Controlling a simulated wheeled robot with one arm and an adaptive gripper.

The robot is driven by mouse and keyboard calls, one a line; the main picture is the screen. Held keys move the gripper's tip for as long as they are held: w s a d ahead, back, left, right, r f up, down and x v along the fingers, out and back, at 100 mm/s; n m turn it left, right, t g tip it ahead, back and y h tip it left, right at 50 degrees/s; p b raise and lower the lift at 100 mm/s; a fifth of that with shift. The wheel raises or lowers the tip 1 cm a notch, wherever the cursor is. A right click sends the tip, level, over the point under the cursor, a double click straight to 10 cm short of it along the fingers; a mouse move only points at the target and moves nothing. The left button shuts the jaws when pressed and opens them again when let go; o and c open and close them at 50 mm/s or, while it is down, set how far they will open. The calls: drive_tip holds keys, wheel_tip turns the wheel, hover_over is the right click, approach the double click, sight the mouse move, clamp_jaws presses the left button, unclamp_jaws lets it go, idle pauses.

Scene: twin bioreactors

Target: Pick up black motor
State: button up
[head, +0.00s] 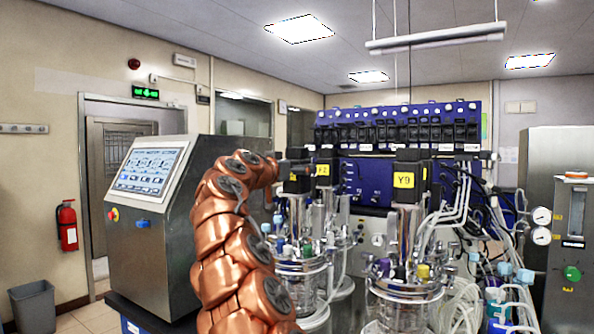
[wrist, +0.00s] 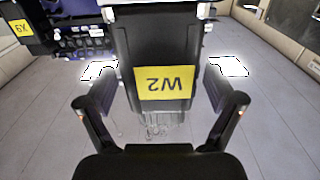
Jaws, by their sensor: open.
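A black motor with a yellow label reading W2 (wrist: 166,55) fills the middle of the wrist view, where the picture is upside down. My gripper (wrist: 157,92) is open, with one finger on each side of this motor in that view. I see a gap at both sides, and contact is not clear. In the head view a black motor with a yellow label (head: 323,170) stands on the rear-left vessel, partly hidden by the end of my arm. A second black motor labelled Y9 (head: 405,178) stands upright on the nearer right vessel, and also shows in the wrist view (wrist: 18,27).
A grey console with a screen (head: 150,170) stands left. Pale tubing and a steel cabinet (head: 545,170) are right.

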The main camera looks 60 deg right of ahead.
drive_tip(key=shift+d+r+p, duration=0.15)
drive_tip(key=shift+d+p, duration=0.7)
drive_tip(key=shift+d, duration=0.95)
drive_tip(key=shift+w, duration=0.1)
drive_tip(key=c, duration=1.7)
drive_tip(key=shift+r, duration=0.1)
drive_tip(key=shift+c, duration=0.2)
